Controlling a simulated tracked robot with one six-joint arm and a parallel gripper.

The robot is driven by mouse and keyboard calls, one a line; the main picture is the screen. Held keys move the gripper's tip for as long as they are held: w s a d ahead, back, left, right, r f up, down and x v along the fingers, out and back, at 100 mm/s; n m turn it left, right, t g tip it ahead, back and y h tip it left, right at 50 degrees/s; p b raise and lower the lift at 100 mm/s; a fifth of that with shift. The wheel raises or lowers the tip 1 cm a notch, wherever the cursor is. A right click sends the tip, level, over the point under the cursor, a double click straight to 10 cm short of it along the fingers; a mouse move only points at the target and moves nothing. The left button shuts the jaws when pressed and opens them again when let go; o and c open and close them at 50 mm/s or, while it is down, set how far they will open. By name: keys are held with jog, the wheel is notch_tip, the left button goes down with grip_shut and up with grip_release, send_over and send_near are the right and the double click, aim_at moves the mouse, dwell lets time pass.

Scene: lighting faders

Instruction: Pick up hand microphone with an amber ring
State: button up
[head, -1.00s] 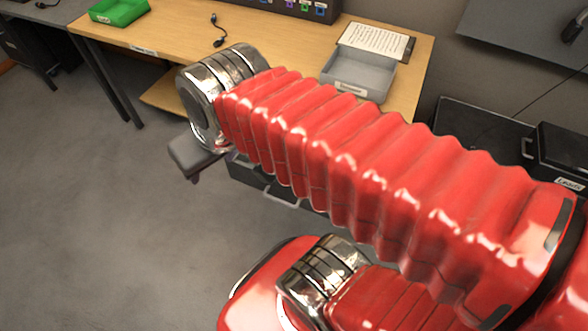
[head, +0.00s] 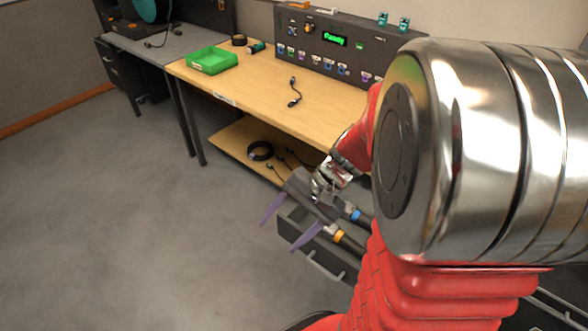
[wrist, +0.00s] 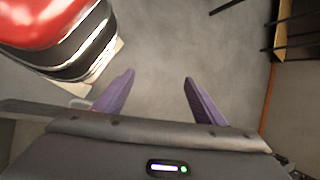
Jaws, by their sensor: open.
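A dark hand microphone with an amber ring (head: 339,236) lies at the open drawer under the bench, just right of my gripper's fingers in the head view. A second one with a blue ring (head: 355,215) lies beside it, farther back. Their far ends are hidden behind my arm. My gripper (head: 289,221) has two purple fingers, spread apart and empty, left of the microphones. In the wrist view the fingers (wrist: 157,92) are open over bare grey floor, and neither microphone shows there.
The drawer (head: 309,262) stands out from the bench, partly hidden by my arm. The wooden bench (head: 262,90) holds a green tray (head: 212,60), a cable (head: 294,92) and a dark console (head: 318,50). A coiled cable (head: 260,151) lies on the lower shelf. The floor at left is clear.

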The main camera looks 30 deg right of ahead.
jog(key=w+d+f+m+t+y, duration=0.1)
jog(key=d+f+m+t, duration=0.1)
jog(key=d+f+m, duration=0.1)
jog(key=w+d+f+m+t+y, duration=0.1)
jog(key=d+f+m+t, duration=0.1)
jog(key=d+f+m, duration=0.1)
jog(key=w+d+f+m+t, duration=0.1)
jog(key=d+f+m+t, duration=0.1)
jog(key=d+m, duration=0.3)
jog(key=shift+w+d+f+m+t+y, duration=0.1)
jog(key=shift+d+f+m+t+y, duration=0.25)
jog(key=shift+d+f, duration=0.35)
jog(key=s+d+f+m+t+h, duration=0.2)
jog(key=d+f+m+t+h, duration=0.15)
jog(key=d+f+m, duration=0.3)
jog(key=m+h, duration=0.1)
jog(key=m, duration=0.1)
send_near(336, 230)
jog(key=w, duration=0.1)
jog(key=w+a+f, duration=0.1)
jog(key=shift+w+a+f+t, duration=0.1)
jog(key=shift+w+a+t, duration=0.1)
jog(key=shift+w+t, duration=0.15)
jog(key=shift+f, duration=0.2)
jog(key=shift+w, duration=0.1)
jog(key=shift+x, duration=1.1)
jog(key=shift+w, duration=0.1)
